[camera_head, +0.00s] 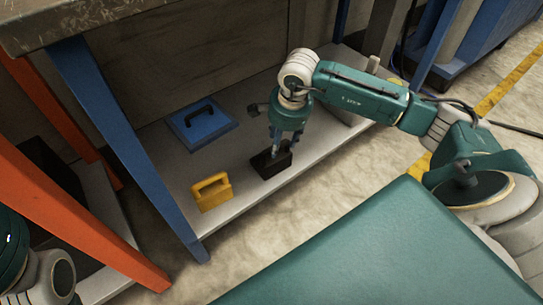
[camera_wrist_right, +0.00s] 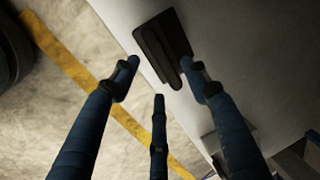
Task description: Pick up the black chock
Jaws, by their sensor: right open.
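The black chock (camera_head: 268,168) is a dark block lying on the pale lower shelf near its front edge. In the right wrist view the black chock (camera_wrist_right: 155,40) shows a raised bar along its top and lies just beyond the fingertips. My right gripper (camera_head: 279,148) points down over the chock. Its three blue fingers (camera_wrist_right: 160,74) are spread open, with nothing between them. I cannot tell whether a fingertip touches the chock. My left gripper is out of view; only part of my left arm shows at the lower left.
A yellow block with a handle (camera_head: 212,193) stands left of the chock. A blue block with a black handle (camera_head: 203,127) is farther back on the shelf (camera_head: 165,150). A blue table leg (camera_head: 120,135) and an orange frame (camera_head: 75,225) stand at the left. The floor in front is clear.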

